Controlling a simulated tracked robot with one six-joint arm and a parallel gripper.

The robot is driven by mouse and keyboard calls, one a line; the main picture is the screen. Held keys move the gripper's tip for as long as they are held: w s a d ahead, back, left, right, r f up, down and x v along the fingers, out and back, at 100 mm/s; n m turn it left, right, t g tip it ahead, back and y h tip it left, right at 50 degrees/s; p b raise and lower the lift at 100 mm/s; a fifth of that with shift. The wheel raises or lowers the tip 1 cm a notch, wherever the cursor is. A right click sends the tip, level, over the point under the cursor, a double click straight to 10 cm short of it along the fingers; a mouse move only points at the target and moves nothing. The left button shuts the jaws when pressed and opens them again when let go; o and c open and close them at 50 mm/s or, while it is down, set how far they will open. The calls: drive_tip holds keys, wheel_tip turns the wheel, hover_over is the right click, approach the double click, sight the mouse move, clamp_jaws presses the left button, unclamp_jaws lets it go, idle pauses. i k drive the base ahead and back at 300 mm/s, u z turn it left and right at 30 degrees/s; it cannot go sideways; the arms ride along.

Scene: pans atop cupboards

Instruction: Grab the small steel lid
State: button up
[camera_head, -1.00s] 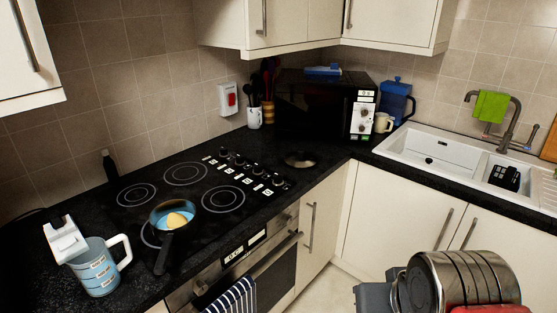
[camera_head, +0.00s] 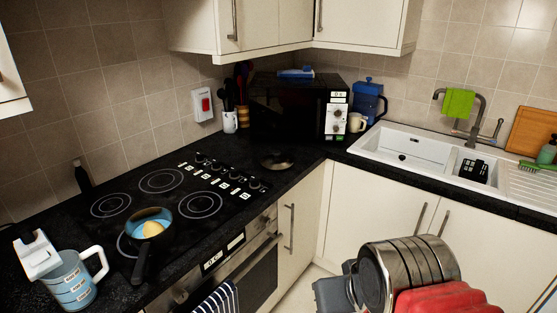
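A small round lid (camera_head: 276,160) with a knob on top, dark and shiny, lies on the black worktop between the hob controls and the microwave. It looks like the small steel lid, and nothing covers it. My gripper's fingers do not show in this view, so I cannot see where they are or whether they are open.
A pan with blue inside (camera_head: 149,229) sits on the hob (camera_head: 165,203), handle toward me. A jug (camera_head: 72,281) stands front left. The microwave (camera_head: 290,107) is behind the lid; the sink (camera_head: 400,150) is right. A ribbed steel, red and grey body blocks the lower right.

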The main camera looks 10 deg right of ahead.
sight(276, 161)
drive_tip(key=z, duration=0.05)
drive_tip(key=i, duration=0.95)
drive_tip(key=k, duration=0.5)
drive_tip(key=z, duration=0.9)
drive_tip(key=i, duration=0.95)
